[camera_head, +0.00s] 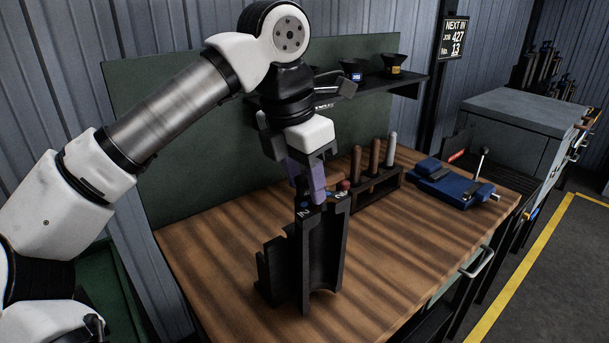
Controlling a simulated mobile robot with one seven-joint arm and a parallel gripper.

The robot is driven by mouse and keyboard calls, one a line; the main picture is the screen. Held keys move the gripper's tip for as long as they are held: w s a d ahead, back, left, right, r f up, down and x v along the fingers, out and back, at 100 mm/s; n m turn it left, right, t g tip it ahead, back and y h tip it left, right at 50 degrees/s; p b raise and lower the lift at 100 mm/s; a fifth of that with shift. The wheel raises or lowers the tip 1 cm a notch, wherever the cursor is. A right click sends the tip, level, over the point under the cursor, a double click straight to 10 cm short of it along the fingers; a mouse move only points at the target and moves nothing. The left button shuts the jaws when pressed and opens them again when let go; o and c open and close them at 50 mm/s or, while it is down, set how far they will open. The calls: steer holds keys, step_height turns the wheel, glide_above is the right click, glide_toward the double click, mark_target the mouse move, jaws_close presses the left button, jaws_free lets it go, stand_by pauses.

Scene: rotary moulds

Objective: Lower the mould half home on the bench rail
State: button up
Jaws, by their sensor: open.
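The mould half (322,250) is a tall dark block with a hollow half-round channel down its front, standing upright near the front left of the wooden bench. Its top face carries white marks and a small blue dot. A dark stepped piece (268,265) stands against its left side; it may be the bench rail, and I cannot tell where one ends and the other begins. My gripper (308,188), with purple fingers, points down at the top of the mould half. Its jaws are open. Whether the fingertips touch the block is hard to tell. The block's underside is hidden.
A rack of wooden-handled tools (375,185) stands close behind the mould half. A blue vice (450,186) sits at the bench's right. A shelf (405,82) with dark cups hangs behind. The bench top (415,245) right of the block is clear.

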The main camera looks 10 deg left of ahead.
step_height(320, 180, up, 14)
steer(key=s+a+p, duration=0.2)
steer(key=p, duration=0.7)
steer(key=shift+f, duration=0.15)
step_height(320, 180, up, 7)
stand_by(0.4)
